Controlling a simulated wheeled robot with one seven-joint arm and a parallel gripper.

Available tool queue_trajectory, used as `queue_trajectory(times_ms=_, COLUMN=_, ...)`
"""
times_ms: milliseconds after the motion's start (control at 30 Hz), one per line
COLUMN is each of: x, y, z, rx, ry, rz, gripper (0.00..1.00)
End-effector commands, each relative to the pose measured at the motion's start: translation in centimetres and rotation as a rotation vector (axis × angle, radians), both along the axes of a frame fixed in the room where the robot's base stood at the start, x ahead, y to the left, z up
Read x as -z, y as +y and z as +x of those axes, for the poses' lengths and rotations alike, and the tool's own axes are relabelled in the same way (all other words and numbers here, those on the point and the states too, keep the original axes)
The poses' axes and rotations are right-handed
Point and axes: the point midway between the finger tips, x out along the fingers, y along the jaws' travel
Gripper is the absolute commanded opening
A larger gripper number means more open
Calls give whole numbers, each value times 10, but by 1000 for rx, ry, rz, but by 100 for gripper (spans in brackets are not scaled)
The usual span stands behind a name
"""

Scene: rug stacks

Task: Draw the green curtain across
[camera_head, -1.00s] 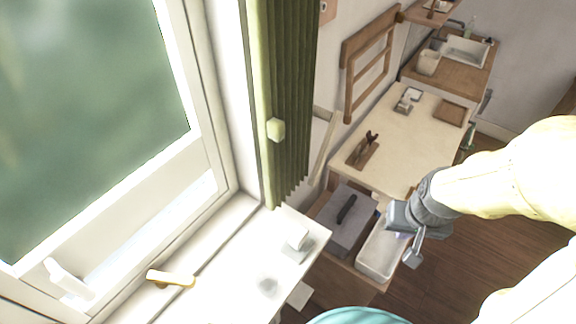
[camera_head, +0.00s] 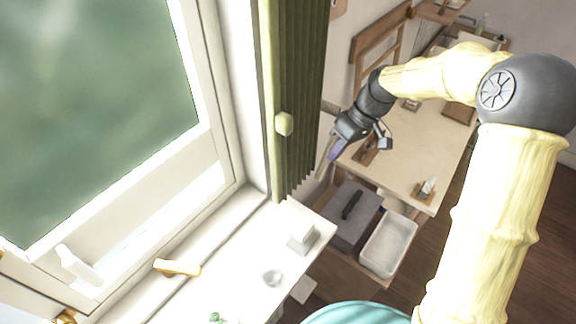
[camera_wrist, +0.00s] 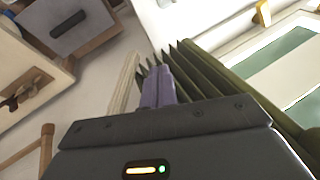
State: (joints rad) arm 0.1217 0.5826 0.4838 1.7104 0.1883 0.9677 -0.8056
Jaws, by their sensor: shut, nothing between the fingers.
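The green curtain (camera_head: 300,90) hangs gathered in folds at the right side of the window in the head view. A pale, knob-like handle (camera_head: 284,124) sits on its leading edge. In the wrist view the curtain's folds (camera_wrist: 215,80) run to the right of my fingers. My gripper (camera_head: 333,152) is to the right of the curtain, apart from the handle, with its purple fingers pointing down. In the wrist view the fingers of my gripper (camera_wrist: 158,88) are together with nothing between them. The handle does not show in the wrist view.
The window (camera_head: 90,110) fills the left. A white sill (camera_head: 235,262) below holds a small white box (camera_head: 301,237) and a glass-like bowl (camera_head: 272,278). A table (camera_head: 425,150) stands behind my arm, with a grey box (camera_head: 352,215) and white bin (camera_head: 388,246) beneath.

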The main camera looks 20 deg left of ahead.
Motion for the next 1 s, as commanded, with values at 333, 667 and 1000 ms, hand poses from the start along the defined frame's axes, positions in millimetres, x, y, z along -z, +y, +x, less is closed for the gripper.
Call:
queue_trajectory(times_ms=333, x=-24, y=47, z=32, rx=-268, ry=2, rz=259, gripper=0)
queue_trajectory(times_ms=667, x=-23, y=48, z=31, rx=-267, ry=2, rz=256, gripper=0)
queue_trajectory(times_ms=1000, x=5, y=68, z=20, rx=-268, ry=6, rz=255, gripper=0)
